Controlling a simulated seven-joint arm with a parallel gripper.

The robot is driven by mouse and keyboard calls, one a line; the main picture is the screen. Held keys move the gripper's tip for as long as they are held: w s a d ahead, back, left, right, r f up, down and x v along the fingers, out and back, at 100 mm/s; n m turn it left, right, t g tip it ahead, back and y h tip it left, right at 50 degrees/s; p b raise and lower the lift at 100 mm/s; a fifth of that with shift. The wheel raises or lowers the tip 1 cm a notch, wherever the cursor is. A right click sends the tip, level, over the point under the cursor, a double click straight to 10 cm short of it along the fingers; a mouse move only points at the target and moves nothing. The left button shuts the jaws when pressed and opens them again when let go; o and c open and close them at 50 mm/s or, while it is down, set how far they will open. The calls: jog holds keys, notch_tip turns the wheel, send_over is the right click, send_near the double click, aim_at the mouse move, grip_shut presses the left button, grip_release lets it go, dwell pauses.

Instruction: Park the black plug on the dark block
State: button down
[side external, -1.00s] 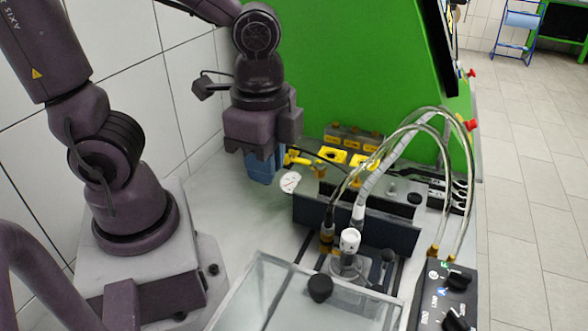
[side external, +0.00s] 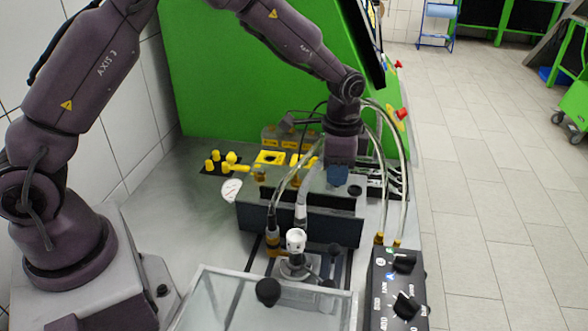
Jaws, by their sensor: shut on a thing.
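My gripper (side external: 338,174), with blue fingers, points down over the right part of the grey top plate. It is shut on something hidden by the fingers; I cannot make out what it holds. A black round piece (side external: 355,190) shows on the plate just right of the fingers. A low dark base (side external: 208,171) with yellow knobs lies at the back left, well away from my gripper. A long dark front face (side external: 300,222) runs below the plate. I cannot tell for sure which is the dark block.
Clear hoses (side external: 386,130) arch close to the right of my gripper. A white fitting (side external: 296,240) and a clear tank (side external: 215,300) with a black knob (side external: 267,292) stand in front. A control box (side external: 398,290) stands front right.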

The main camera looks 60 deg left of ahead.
jog(key=w, duration=0.5)
jog(key=shift+a+r, duration=0.15)
jog(key=shift+r, duration=0.05)
jog(key=shift+w+r+m, duration=0.3)
jog(key=shift+w+r, duration=0.05)
jog(key=shift+w, duration=0.05)
send_over(354, 191)
jog(key=shift+f, duration=2.1)
jog(key=shift+f, duration=0.55)
jog(key=c, duration=1)
grip_release()
jog(key=shift+r, duration=3.55)
